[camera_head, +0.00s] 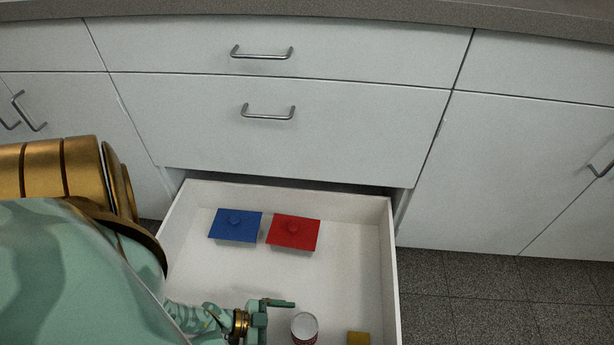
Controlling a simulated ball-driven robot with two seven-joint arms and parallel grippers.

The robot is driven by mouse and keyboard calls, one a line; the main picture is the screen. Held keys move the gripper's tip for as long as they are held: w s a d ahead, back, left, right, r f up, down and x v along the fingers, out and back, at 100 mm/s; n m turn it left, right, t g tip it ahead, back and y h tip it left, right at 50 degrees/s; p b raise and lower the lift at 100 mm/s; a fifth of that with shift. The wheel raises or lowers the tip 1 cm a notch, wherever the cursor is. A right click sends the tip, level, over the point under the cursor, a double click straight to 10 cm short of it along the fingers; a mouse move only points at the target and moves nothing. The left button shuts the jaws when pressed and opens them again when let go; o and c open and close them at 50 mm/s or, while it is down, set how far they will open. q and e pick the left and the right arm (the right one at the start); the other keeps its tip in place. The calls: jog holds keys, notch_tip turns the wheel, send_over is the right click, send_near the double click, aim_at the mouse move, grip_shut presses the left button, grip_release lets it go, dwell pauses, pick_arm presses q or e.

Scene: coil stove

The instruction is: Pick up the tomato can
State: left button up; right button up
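The tomato can (304,328) stands upright in the open drawer near the bottom edge of the head view. Its pale round lid shows, with a strip of red label under it; its lower part is cut off. My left gripper (280,322) reaches in from the left, just left of the can. One green finger shows, pointing right above and left of the can's lid, set well to the side of the palm, so the gripper looks open. The other finger is not visible. The can does not appear to be between closed fingers. My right gripper is not in view.
The white drawer (391,265) also holds a blue lidded block (236,226), a red lidded block (293,233) and a yellow block (358,339) right of the can. Drawer walls stand left, right and behind. Closed drawer fronts (280,135) rise above. The drawer's middle is clear.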

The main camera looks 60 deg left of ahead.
aim_at(298, 326)
pick_arm(q)
jog(key=b+x, duration=0.1)
jog(key=x, duration=0.4)
jog(key=shift+w+d+r, duration=0.15)
jog(key=shift+r, duration=0.1)
jog(key=c, duration=1.4)
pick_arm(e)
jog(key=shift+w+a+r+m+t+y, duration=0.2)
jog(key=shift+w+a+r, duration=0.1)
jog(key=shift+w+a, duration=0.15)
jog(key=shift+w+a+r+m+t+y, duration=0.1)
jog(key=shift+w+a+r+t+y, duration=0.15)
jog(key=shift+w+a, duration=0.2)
pick_arm(q)
jog(key=shift+o, duration=0.2)
